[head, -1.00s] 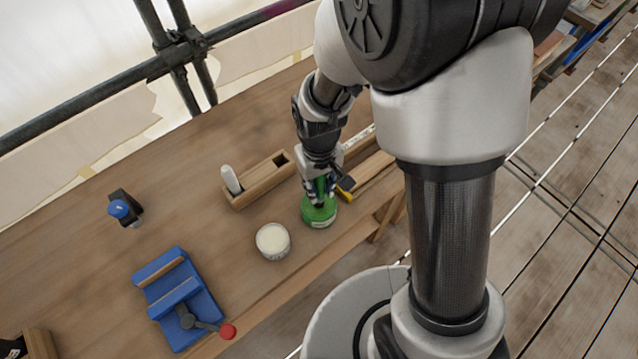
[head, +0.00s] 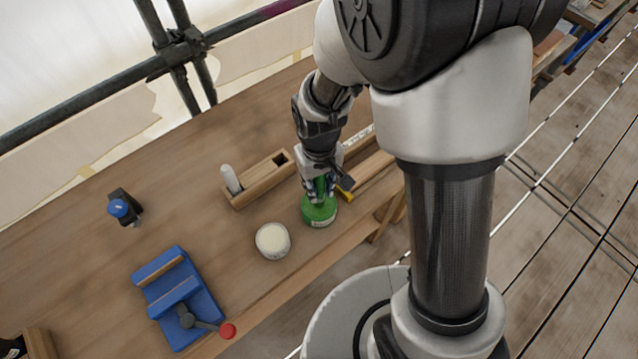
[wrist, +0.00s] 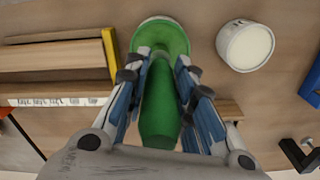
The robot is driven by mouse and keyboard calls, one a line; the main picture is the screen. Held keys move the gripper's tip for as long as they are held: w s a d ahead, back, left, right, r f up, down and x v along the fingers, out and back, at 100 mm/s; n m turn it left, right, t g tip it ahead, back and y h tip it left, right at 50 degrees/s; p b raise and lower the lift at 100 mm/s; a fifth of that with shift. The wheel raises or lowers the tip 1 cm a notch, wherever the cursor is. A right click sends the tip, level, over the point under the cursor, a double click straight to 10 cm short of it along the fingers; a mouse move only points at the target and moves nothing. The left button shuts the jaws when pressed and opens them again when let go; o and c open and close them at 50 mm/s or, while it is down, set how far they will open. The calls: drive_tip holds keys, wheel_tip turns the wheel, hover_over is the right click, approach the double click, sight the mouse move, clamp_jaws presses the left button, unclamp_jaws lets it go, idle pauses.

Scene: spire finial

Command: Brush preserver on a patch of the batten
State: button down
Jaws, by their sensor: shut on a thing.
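My gripper (head: 319,190) is shut on a green brush handle (wrist: 159,105), just above the green pot. The green pot (head: 319,214) stands on the bench near its front edge; it also shows beyond my fingertips in the wrist view (wrist: 160,30). The brush's far end is hidden, so I cannot tell whether it touches the pot. A pale wooden batten (head: 368,172), with a yellow piece (wrist: 109,54) at its end, lies right of the pot in the head view. I cannot make out a marked patch on it.
A white tub (head: 272,240) stands left of the green pot. A wooden holder (head: 262,181) with a white-topped item is behind. A blue vise (head: 180,297) with a red-tipped handle and a black-and-blue tool (head: 122,208) are farther left. A marked strip (head: 358,141) lies beyond the batten.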

sight(319, 181)
drive_tip(key=shift+s, duration=0.1)
drive_tip(key=shift+r+p, duration=2.85)
drive_tip(key=shift+r, duration=0.65)
